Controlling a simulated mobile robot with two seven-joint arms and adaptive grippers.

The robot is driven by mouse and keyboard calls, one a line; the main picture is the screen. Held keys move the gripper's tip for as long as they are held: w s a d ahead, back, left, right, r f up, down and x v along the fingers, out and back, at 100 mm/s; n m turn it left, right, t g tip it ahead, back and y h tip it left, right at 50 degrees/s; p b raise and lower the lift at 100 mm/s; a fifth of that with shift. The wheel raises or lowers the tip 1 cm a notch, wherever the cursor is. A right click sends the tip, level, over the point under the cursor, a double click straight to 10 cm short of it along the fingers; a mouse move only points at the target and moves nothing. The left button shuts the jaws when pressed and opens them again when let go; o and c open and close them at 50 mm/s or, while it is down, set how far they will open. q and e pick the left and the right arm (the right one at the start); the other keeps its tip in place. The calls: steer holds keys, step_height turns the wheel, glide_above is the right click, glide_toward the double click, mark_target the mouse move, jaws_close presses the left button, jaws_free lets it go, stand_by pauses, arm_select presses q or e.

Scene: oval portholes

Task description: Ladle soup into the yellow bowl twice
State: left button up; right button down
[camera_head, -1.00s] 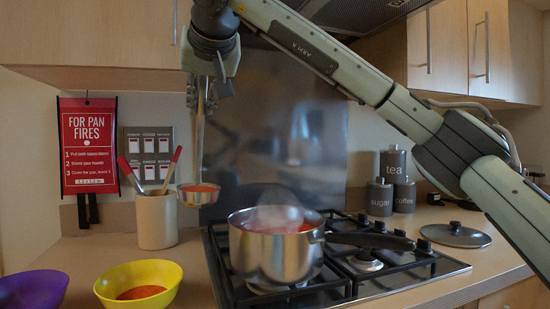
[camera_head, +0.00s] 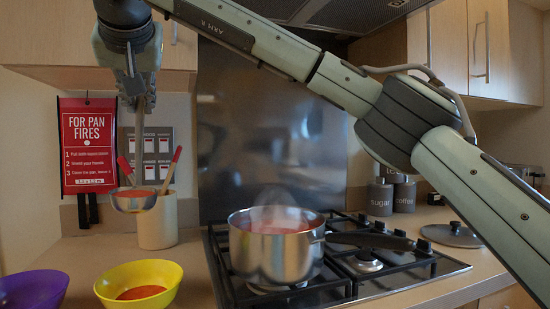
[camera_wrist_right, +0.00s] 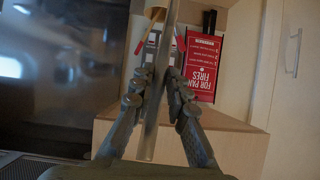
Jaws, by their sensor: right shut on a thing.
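My right gripper (camera_head: 136,98) is shut on the upright handle of a metal ladle (camera_head: 134,201). The ladle's cup hangs level in front of the cream utensil pot, with red soup in it. The right wrist view shows the fingers (camera_wrist_right: 160,95) closed on the ladle handle (camera_wrist_right: 153,125). The yellow bowl (camera_head: 170,288) sits on the counter below and slightly right of the ladle, with some red soup in its bottom. The steel pot (camera_head: 277,250) of steaming red soup stands on the hob. My left gripper is not in view.
A purple bowl (camera_head: 35,290) stands left of the yellow one. The utensil pot (camera_head: 157,222) holds red-handled tools behind the ladle. The saucepan handle (camera_head: 370,240) points right over the hob (camera_head: 400,280). A lid and canisters (camera_head: 380,197) stand at the right. Cupboards hang above.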

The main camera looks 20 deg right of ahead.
mark_target(140, 152)
steer(key=shift+f+b, duration=2.6)
steer(key=shift+f, duration=2)
